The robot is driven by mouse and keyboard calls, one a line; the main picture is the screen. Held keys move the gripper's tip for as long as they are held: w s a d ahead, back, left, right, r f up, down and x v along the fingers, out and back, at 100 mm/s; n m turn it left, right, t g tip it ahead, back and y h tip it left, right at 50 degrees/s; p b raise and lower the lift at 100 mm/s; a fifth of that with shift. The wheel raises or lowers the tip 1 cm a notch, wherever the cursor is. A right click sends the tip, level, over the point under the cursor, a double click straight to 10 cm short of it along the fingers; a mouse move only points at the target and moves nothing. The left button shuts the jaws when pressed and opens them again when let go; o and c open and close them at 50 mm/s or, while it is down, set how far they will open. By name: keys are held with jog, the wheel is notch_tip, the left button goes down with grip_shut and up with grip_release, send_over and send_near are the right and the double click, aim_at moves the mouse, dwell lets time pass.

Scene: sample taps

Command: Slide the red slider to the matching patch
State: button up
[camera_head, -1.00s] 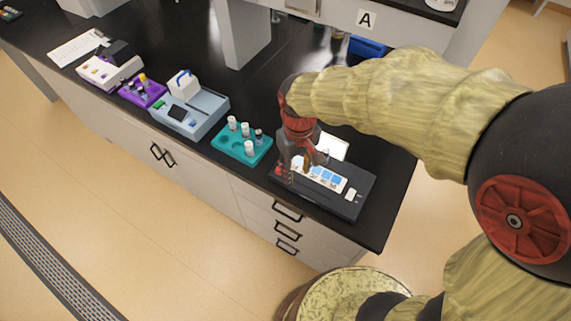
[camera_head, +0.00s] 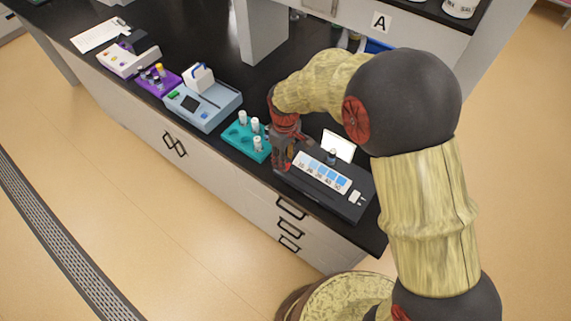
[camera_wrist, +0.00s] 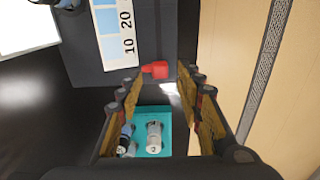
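The red slider (camera_wrist: 157,69) sits at the edge of the dark grey device (camera_wrist: 90,70), near the 10 end of its patch strip. The strip (camera_head: 322,172) has pale to darker blue patches with number labels; the 10 and 20 ends show in the wrist view (camera_wrist: 115,30). My gripper (camera_wrist: 161,86) is open, its fingers on either side of the slider in the picture, with no contact visible. A small vial (camera_head: 331,156) stands behind the strip.
A teal rack (camera_head: 238,139) with white-capped vials stands close to the left of my gripper. A white panel (camera_head: 338,145) rises behind the device. A blue-grey instrument (camera_head: 205,108) and a purple rack (camera_head: 153,85) are farther left. The counter's front edge is near.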

jog(key=shift+f, duration=1.7)
jog(key=shift+c, duration=0.6)
jog(key=c, duration=0.7)
grip_shut()
